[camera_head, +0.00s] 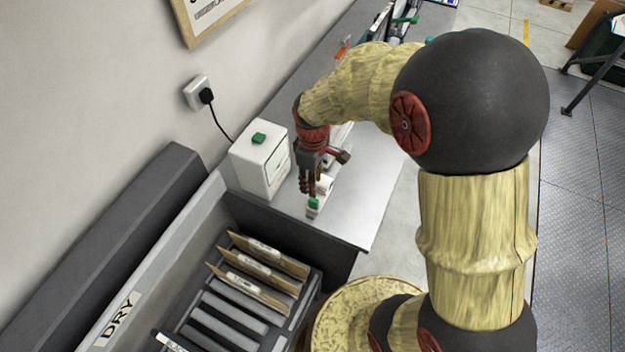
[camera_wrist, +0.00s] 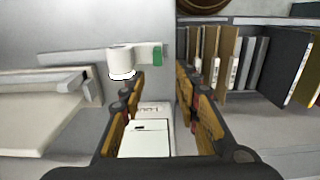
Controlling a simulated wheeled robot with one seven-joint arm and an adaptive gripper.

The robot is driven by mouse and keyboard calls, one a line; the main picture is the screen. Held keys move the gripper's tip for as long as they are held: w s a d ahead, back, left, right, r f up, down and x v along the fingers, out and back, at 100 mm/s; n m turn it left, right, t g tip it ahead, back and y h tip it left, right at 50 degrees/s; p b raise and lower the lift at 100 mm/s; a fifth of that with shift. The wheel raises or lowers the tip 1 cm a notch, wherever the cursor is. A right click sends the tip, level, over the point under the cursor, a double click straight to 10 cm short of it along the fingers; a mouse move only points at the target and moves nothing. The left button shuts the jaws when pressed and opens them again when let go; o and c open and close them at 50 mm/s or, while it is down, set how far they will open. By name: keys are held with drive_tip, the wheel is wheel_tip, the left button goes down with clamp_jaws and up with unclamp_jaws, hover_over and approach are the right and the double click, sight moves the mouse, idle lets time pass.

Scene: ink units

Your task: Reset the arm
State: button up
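My arm, with wood-patterned links and dark round joints, reaches over the grey bench (camera_head: 365,190) in the head view. My gripper (camera_head: 308,188) points down just right of a white box-shaped device with a green button (camera_head: 262,162). In the wrist view, my gripper (camera_wrist: 158,88) has its two brown fingers spread apart, with no object visibly clamped. A white block with a dark slot (camera_wrist: 145,142) shows between the fingers; its distance from them is unclear. A white cylinder (camera_wrist: 120,61) with a green-ended piece (camera_wrist: 157,55) lies beyond the fingertips.
A dark rack (camera_head: 228,322) with several upright boards stands in front of the bench. A ledge marked DRY (camera_head: 118,318) runs beside it. A wall socket with a plug (camera_head: 199,94) feeds a cord toward the device. More items lie at the bench's far end; its right front is clear.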

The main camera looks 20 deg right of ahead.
idle(0.3)
drive_tip(key=s+d+r+m+t+b, duration=0.1)
drive_tip(key=s+r+m+b, duration=0.3)
drive_tip(key=s, duration=0.4)
drive_tip(key=s+r+m+t+b, duration=0.4)
drive_tip(key=s+r+m+b, duration=0.1)
drive_tip(key=s+b, duration=0.3)
drive_tip(key=shift+s+d+r+t+b, duration=0.3)
drive_tip(key=shift+d+r, duration=0.1)
drive_tip(key=shift+r, duration=0.5)
drive_tip(key=shift+c, duration=1)
idle(1.1)
